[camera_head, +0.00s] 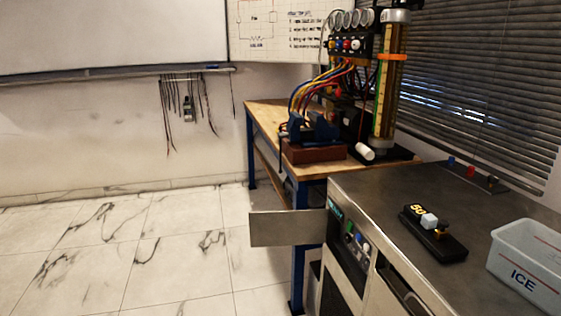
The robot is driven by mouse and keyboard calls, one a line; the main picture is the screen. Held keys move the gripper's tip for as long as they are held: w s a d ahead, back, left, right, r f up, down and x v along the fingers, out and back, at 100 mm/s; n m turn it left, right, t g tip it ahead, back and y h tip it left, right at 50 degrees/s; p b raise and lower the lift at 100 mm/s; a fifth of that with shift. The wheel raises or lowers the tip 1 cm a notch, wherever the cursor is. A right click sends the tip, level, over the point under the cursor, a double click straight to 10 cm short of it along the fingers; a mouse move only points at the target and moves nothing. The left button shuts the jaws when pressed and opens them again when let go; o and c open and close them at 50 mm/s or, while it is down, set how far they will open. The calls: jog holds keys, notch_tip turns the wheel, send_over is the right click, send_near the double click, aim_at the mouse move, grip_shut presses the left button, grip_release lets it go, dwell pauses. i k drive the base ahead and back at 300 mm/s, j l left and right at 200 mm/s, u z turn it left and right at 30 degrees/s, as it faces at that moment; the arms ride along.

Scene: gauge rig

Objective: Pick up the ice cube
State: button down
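A small pale cube (429,221), which looks like the ice cube, sits on a low black device (450,248) with a yellow lit display. The device lies on the dark metal top of the cabinet at the right. A translucent bin marked ICE (519,283) stands to its right, cut off by the picture edge. I cannot make out what is inside the bin. My gripper is not in this view.
A wooden bench (268,112) behind the cabinet holds a blue vise-like tool (318,130), a tall gauge column (388,85) with coloured hoses and a white cylinder (365,152). A grey panel (285,228) juts left from the cabinet. The tiled floor (110,250) at left is clear.

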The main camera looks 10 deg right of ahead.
aim_at(429, 221)
jog(key=j+z, duration=0.1)
jog(key=z, duration=0.4)
jog(key=i+j+z, duration=0.1)
jog(key=z, duration=0.35)
jog(key=j+z, duration=0.1)
jog(key=z, duration=0.4)
jog(key=j+z, duration=0.35)
jog(key=j, duration=0.25)
jog(key=j+z, duration=0.4)
jog(key=j, duration=0.15)
jog(key=k+j, duration=0.1)
jog(key=j, duration=0.4)
jog(key=k+j, duration=0.1)
jog(key=j, duration=0.35)
jog(key=z, duration=0.05)
